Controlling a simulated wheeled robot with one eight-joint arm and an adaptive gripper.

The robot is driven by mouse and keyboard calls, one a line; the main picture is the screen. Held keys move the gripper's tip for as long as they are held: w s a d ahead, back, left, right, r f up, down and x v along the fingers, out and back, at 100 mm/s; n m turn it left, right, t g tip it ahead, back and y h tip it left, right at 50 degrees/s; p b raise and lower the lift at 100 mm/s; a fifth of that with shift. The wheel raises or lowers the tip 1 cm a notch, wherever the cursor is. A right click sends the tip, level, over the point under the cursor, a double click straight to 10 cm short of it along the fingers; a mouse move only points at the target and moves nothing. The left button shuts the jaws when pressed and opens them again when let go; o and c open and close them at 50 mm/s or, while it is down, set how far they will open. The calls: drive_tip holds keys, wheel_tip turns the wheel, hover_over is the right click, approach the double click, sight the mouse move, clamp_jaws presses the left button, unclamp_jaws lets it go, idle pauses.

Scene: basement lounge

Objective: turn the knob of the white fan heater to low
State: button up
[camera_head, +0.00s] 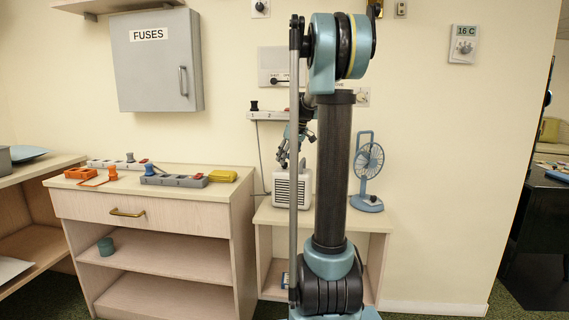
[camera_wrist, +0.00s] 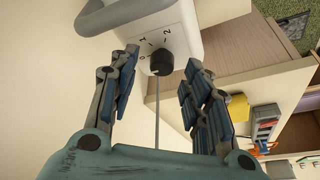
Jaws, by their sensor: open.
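The white fan heater (camera_head: 284,193) stands on the low shelf unit, partly hidden by my arm in the head view. In the wrist view its white top (camera_wrist: 190,28) shows a dark round knob (camera_wrist: 161,63) with a printed scale reading 0, 1 and 2. I cannot tell clearly which mark the knob points to. My gripper (camera_wrist: 161,58) is open, with one finger to each side of the knob in the picture; I see no contact. In the head view my gripper (camera_head: 291,150) is just above the heater.
A blue desk fan (camera_head: 369,162) stands right of the heater. A power strip (camera_head: 268,115) is on the wall above. A drawer cabinet (camera_head: 160,208) with power strips and a yellow object (camera_head: 222,176) stands left. A grey carrying handle (camera_wrist: 128,28) is near the knob.

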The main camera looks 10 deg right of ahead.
drive_tip(key=shift+x, duration=0.9)
